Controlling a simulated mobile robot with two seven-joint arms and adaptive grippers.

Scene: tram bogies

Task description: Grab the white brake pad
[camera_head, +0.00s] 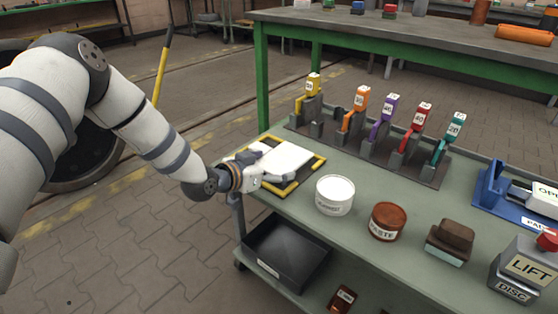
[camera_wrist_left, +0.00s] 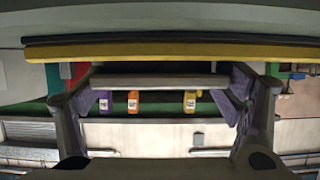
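The white brake pad (camera_head: 285,158) lies flat inside a black and yellow bordered frame (camera_head: 314,165) at the left end of the bench. My left gripper (camera_head: 276,165) reaches in from the left, low over the frame, with one finger on each side of the pad. In the left wrist view the pad's near edge (camera_wrist_left: 160,82) shows as a pale bar between the widely spaced fingertips (camera_wrist_left: 160,90). Its ends line up with the fingertips; I cannot tell whether they touch it. My right gripper is not in view.
A rack (camera_head: 375,150) with several coloured, numbered handles stands behind. A white tub (camera_head: 335,195), a brown paste tin (camera_head: 387,221) and a brown block (camera_head: 450,241) stand to the right. A lift disc block (camera_head: 525,268) is at the right. A black bin (camera_head: 286,254) sits below.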

